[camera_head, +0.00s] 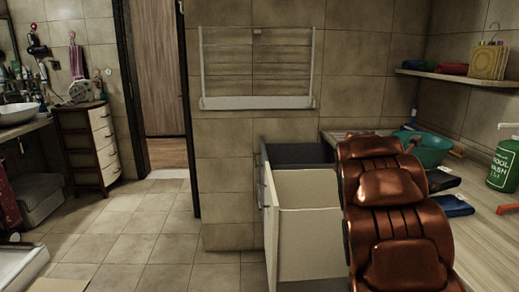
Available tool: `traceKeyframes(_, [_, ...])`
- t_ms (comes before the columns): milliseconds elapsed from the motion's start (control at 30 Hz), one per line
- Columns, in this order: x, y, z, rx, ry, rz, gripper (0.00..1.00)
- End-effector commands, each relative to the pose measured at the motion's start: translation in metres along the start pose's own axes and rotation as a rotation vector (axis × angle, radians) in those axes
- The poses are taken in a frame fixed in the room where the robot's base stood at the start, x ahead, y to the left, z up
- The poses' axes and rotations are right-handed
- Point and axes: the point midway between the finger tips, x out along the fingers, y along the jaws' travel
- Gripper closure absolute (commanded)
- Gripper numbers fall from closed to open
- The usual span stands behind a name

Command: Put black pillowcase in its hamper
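A dark, flat folded cloth (441,181) lies on the worktop at the right, just right of my copper-coloured arm. It may be the black pillowcase, but it is too small to be sure. An open cream bin (304,190) stands left of my arm, below the worktop's left end. A dark grey bin (296,154) stands right behind it. I cannot tell which is the pillowcase's hamper. The insides of both are only partly visible. My arm rises in front of the worktop and covers part of it. My gripper does not show.
The worktop (488,226) also holds a blue cloth (452,206), a teal basin (428,149) and a green wool wash bottle (504,165). A drying rack (256,68) hangs on the wall. The tiled floor (145,235) at left centre is clear.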

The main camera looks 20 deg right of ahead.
Motion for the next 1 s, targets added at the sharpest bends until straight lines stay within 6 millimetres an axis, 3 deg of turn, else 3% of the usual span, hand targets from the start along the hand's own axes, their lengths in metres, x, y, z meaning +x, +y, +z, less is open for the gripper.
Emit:
traceKeyframes(367, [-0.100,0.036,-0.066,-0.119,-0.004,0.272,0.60])
traceKeyframes(600, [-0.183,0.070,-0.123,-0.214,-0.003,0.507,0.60])
traceKeyframes(1000, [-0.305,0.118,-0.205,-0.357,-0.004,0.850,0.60])
